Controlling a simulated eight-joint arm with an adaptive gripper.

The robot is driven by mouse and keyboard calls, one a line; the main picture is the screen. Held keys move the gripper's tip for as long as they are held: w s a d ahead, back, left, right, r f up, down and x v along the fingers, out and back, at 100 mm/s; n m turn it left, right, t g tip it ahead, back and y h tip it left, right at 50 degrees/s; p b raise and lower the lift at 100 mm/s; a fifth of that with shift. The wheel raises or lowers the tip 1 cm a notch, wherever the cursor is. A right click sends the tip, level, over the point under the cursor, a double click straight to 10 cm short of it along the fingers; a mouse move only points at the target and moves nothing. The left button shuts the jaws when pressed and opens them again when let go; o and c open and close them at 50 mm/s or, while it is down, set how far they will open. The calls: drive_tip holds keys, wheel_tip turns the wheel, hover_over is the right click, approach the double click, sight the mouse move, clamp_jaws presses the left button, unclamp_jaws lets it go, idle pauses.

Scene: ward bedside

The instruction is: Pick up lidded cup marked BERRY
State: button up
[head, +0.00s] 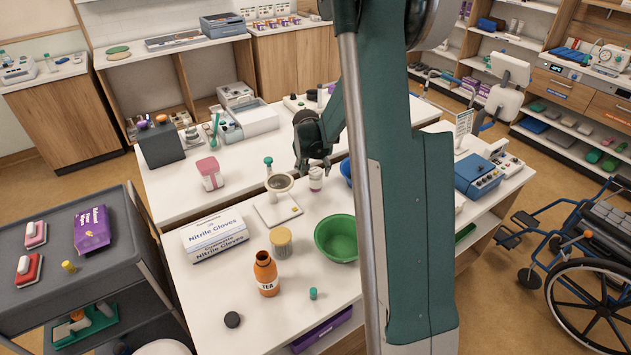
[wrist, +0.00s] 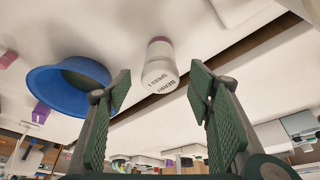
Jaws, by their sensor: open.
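The lidded cup marked BERRY (wrist: 159,76) is white with a mauve end and dark lettering, and it lies ahead between my fingers in the wrist view. In the head view a small white cup with a pinkish band (head: 316,179) stands on the white table, just below my gripper (head: 313,163). It looks like the same cup, but its lettering is too small to read there. My gripper also shows in the wrist view (wrist: 160,88), with its green padded fingers spread wide and nothing between the pads. The cup appears just beyond the fingertips, apart from them.
A blue bowl (wrist: 60,88) is close beside the cup, partly hidden behind my arm in the head view (head: 346,172). A mortar-like bowl (head: 279,183), green bowl (head: 337,240), orange TEA bottle (head: 265,274) and glove boxes (head: 214,235) stand nearby.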

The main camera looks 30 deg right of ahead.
sight(315, 172)
drive_tip(key=shift+f, duration=0.25)
drive_tip(key=shift+x, duration=2.5)
drive_tip(key=shift+c, duration=0.5)
drive_tip(key=c, duration=1)
